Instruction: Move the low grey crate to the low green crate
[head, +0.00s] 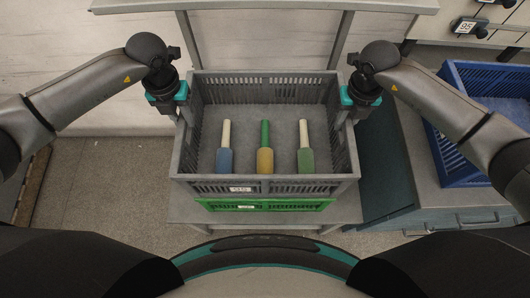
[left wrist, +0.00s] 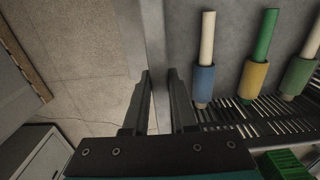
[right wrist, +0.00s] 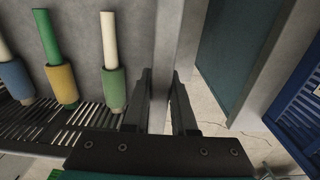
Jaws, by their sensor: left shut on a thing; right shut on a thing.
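The low grey crate (head: 265,90) is in the middle of the head view, with a white label on its front wall. Three bobbins stand or lie inside it: blue (head: 224,160), yellow (head: 265,160) and green (head: 305,160). My left gripper (head: 183,112) is shut on the crate's left wall (left wrist: 155,40). My right gripper (head: 346,112) is shut on its right wall (right wrist: 173,40). The low green crate (head: 275,205) shows as a strip below the grey crate's front; the grey crate hides the rest. I cannot tell whether the two crates touch.
A grey bench (head: 185,210) stands under the crates. A blue crate (head: 447,140) sits to the right on a cabinet with drawers (head: 465,218). A grey shelf (head: 265,4) crosses the back. Bare floor (head: 95,190) lies to the left.

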